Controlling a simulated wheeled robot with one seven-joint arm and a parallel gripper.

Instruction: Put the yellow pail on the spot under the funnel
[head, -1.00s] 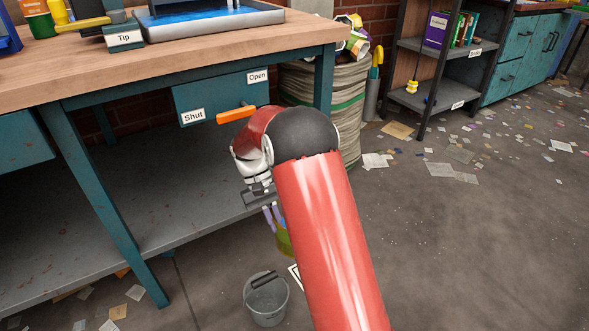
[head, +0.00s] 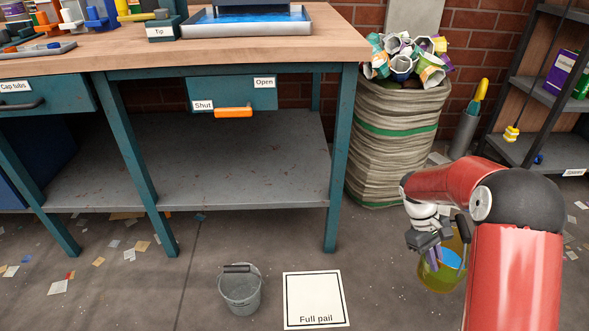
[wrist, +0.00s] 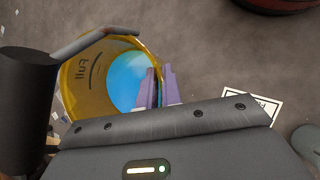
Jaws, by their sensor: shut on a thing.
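The yellow pail (head: 440,288) hangs from my gripper (head: 430,250) at the right of the head view, off the floor as far as I can tell. Blue liquid (wrist: 128,80) shows inside it, and its inner wall bears a "Full" mark. My gripper's purple fingers (wrist: 162,90) are shut on the pail's rim in the wrist view. A white floor mat marked "Full pail" (head: 315,318) lies bare, left of the pail. I do not see a funnel or a spot under one.
A grey pail (head: 239,295) stands on the floor left of the mat. The workbench (head: 340,150) has a lower shelf and an orange handle (head: 233,112) below "Shut" and "Open" labels. A full sack (head: 398,150) stands behind my arm. Floor between bench and mat is clear.

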